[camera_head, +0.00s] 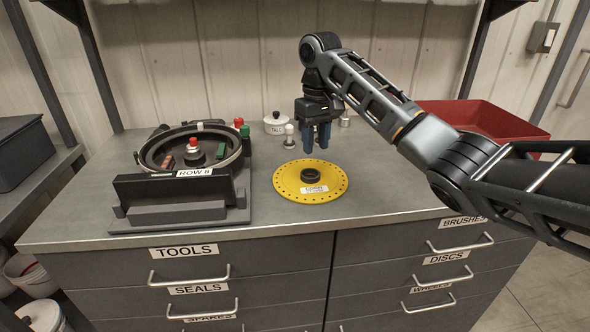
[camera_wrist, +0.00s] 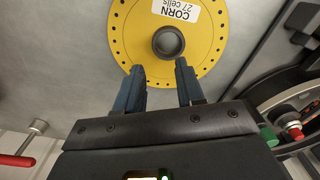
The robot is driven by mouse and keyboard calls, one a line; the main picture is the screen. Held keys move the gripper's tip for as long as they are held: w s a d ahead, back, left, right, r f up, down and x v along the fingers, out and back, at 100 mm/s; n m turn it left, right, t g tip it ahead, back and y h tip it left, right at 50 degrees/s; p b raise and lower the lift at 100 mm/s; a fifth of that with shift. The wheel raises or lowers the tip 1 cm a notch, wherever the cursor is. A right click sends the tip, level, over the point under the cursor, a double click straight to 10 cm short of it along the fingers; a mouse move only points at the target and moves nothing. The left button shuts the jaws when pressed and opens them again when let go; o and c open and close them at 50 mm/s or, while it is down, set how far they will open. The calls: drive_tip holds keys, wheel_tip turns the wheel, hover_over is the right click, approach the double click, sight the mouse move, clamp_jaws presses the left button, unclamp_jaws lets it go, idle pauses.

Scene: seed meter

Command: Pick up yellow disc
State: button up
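The yellow disc (camera_head: 290,181) lies flat on the grey bench top, with small holes around its rim, a dark raised hub at its centre and a white label. In the wrist view the disc (camera_wrist: 133,32) fills the upper middle, and its label reads CORN, 27 cells. My gripper (camera_head: 317,150) is above the bench at the disc's far side, fingers pointing down. In the wrist view its two blue fingers (camera_wrist: 158,75) are apart, with the hub (camera_wrist: 168,42) just beyond the gap between them. Nothing is between the fingers.
The seed meter housing (camera_head: 180,212), marked ROW 8, stands left of the disc. A white TALC pot (camera_head: 276,127) and a small white-topped item (camera_head: 289,137) stand behind it. A red tray (camera_head: 470,118) sits at the right. Bench in front of the disc is clear.

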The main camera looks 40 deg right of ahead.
sight(317, 171)
drive_tip(key=shift+s+d+f+p, duration=0.15)
drive_tip(key=shift+f+p, duration=0.1)
drive_tip(key=shift+f, duration=1.65)
drive_tip(key=shift+w+d+f+p, duration=0.15)
drive_tip(key=shift+f+p, duration=0.1)
drive_tip(key=shift+f, duration=1.65)
drive_tip(key=shift+s, duration=0.1)
drive_tip(key=shift+c, duration=0.4)
clamp_jaws()
